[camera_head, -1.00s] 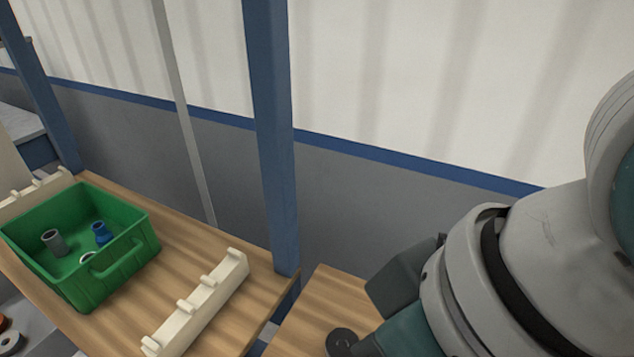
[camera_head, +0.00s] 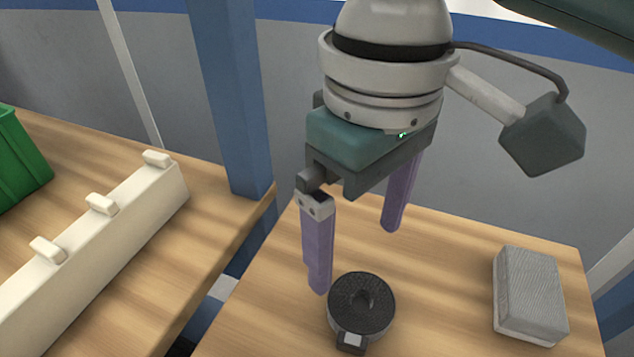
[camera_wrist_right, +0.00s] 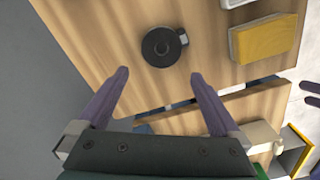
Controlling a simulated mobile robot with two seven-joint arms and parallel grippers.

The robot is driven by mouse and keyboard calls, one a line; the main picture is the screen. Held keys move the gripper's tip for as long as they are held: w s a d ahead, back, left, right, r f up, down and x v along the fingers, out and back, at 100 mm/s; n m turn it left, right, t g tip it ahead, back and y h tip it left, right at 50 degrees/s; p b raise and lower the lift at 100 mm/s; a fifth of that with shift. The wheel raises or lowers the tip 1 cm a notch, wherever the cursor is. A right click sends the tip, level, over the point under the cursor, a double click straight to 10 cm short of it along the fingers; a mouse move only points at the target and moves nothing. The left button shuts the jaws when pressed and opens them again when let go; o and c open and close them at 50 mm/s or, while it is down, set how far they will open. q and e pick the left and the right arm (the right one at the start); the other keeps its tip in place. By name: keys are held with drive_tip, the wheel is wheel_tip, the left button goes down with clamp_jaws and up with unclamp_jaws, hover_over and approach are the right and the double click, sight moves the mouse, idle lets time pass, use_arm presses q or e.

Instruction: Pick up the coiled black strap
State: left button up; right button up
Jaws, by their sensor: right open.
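The coiled black strap (camera_head: 361,303) lies flat on the right wooden table, a round black coil with a small buckle at its front edge. It also shows in the right wrist view (camera_wrist_right: 161,46), beyond the fingertips. My right gripper (camera_head: 355,262) is open, its two purple fingers pointing down. In the head view, the left-hand fingertip is close to the coil's upper left edge and the other finger is farther back. In the right wrist view the open fingers (camera_wrist_right: 160,73) have nothing between them.
A grey ribbed block (camera_head: 529,295) lies right of the strap on the same table (camera_head: 455,262). A gap and a blue post (camera_head: 232,95) separate it from the left table, with a cream notched rack (camera_head: 95,245) and a green crate (camera_head: 18,160).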

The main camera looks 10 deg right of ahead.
sight(358, 296)
drive_tip(key=shift+s+f, duration=0.25)
drive_tip(key=shift+f, duration=0.95)
drive_tip(key=f, duration=0.1)
drive_tip(key=f+b, duration=0.1)
drive_tip(key=f, duration=0.2)
drive_tip(key=shift+s+d+f+b, duration=0.25)
drive_tip(key=shift+s+f+b, duration=0.05)
drive_tip(key=shift+b, duration=0.1)
drive_tip(key=shift+f, duration=0.4)
drive_tip(key=shift+w, duration=0.1)
drive_tip(key=c, duration=1.2)
